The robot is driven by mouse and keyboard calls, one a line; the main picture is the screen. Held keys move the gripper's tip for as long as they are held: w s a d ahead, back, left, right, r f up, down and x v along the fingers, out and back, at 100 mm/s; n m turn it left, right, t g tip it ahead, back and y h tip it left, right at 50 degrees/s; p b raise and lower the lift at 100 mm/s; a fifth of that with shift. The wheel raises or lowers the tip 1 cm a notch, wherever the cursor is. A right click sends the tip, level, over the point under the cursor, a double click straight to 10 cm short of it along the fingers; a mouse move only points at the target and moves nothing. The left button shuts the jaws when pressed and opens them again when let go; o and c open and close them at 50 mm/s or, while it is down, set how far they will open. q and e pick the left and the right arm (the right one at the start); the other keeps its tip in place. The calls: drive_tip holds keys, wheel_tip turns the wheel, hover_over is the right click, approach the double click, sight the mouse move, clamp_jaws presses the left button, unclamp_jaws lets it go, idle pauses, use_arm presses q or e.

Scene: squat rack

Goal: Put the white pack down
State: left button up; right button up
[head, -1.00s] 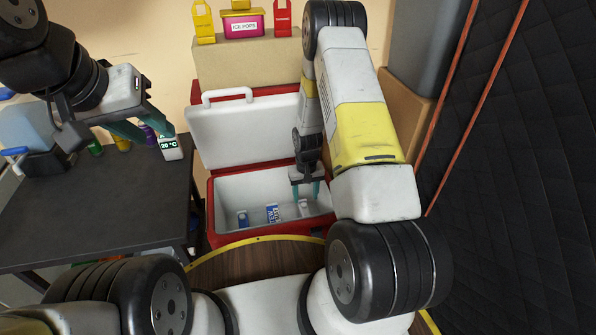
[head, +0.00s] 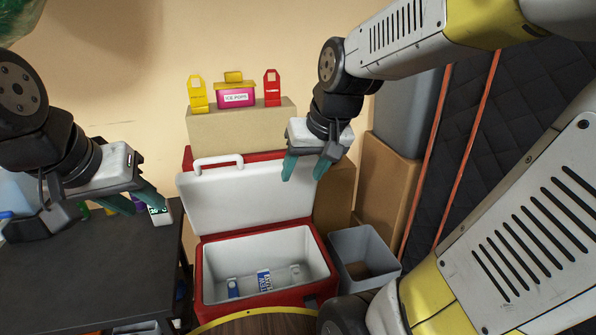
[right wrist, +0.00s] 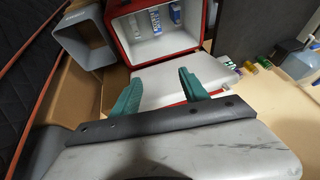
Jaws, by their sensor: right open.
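The white pack (head: 295,272) lies low inside the open red and white cooler (head: 207,275), toward its right side. It is pale against the white liner and hard to make out. My right gripper (head: 304,172) is open and empty, raised well above the cooler in front of its lid. Its spread green fingers (right wrist: 158,88) also show in the right wrist view, with nothing between them. My left gripper (head: 145,204) is over the dark table at left, its fingertips at a small white device with a green display (head: 161,214). Whether they grip it is unclear.
A blue-and-white pack (head: 264,281) and a smaller blue one (head: 233,288) are in the cooler. The white lid (head: 250,200) stands open behind. A grey bin (head: 366,250) is right of the cooler. A box behind holds a pink ice-pops container (head: 236,96).

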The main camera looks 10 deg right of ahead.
drive_tip(key=s+r+t, duration=0.1)
drive_tip(key=s+r, duration=0.2)
drive_tip(key=s, duration=0.5)
drive_tip(key=shift+a, duration=0.35)
idle(0.5)
